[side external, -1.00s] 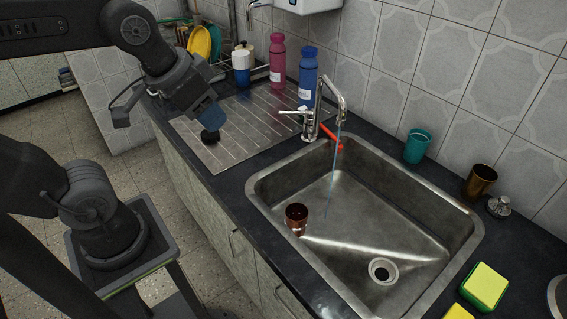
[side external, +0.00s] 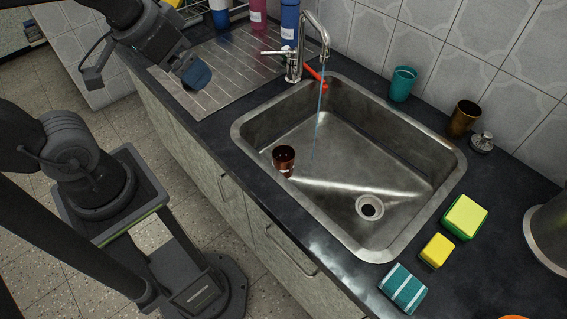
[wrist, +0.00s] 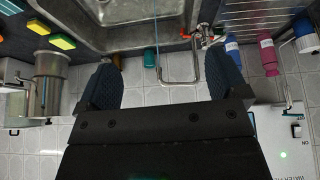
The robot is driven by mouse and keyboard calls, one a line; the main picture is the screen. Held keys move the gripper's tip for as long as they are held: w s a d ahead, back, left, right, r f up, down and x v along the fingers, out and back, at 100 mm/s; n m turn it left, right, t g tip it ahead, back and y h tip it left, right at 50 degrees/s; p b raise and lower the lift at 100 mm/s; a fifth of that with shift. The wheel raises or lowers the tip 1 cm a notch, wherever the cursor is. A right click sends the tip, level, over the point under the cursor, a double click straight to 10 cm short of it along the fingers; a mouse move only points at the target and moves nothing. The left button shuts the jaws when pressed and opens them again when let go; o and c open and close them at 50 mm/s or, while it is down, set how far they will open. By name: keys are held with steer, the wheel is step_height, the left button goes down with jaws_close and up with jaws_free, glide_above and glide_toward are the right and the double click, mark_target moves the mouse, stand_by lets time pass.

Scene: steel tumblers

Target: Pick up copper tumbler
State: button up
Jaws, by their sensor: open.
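A shiny reddish-copper tumbler (side external: 284,161) stands in the sink, near its left wall. A darker bronze-brown tumbler (side external: 463,119) stands on the counter behind the sink, right of a teal tumbler (side external: 402,84). My gripper (side external: 196,76) hangs above the drainboard in the side view, left of and well apart from all the tumblers. In the wrist view my gripper (wrist: 163,80) shows two dark blue fingers spread wide with nothing between them. The teal tumbler (wrist: 150,57) shows beyond them. The tumbler in the sink is not visible in the wrist view.
The steel sink (side external: 245,130) has a running tap (side external: 315,35) over its back left. Sponges (side external: 466,217) and a metal container (side external: 548,235) occupy the right counter. Bottles (side external: 289,22) stand behind the drainboard (side external: 240,68). A red-handled item (side external: 313,73) lies by the tap.

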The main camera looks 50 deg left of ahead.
steer(key=w+f+n+g, duration=0.2)
steer(key=w+f+n, duration=0.2)
steer(key=w, duration=0.5)
steer(key=n+g, duration=0.4)
steer(key=n, duration=0.4)
glide_above(283, 157)
steer(key=s+d, duration=0.1)
step_height(283, 157, down, 31)
steer(key=shift+s+d+f, duration=0.1)
steer(key=shift+d+f, duration=0.1)
steer(key=shift+f, duration=0.75)
steer(key=shift+s+d+f, duration=0.15)
steer(key=shift+f, duration=0.75)
steer(key=shift+s+d+f, duration=0.1)
steer(key=shift+d+f, duration=0.1)
steer(key=shift+f, duration=0.75)
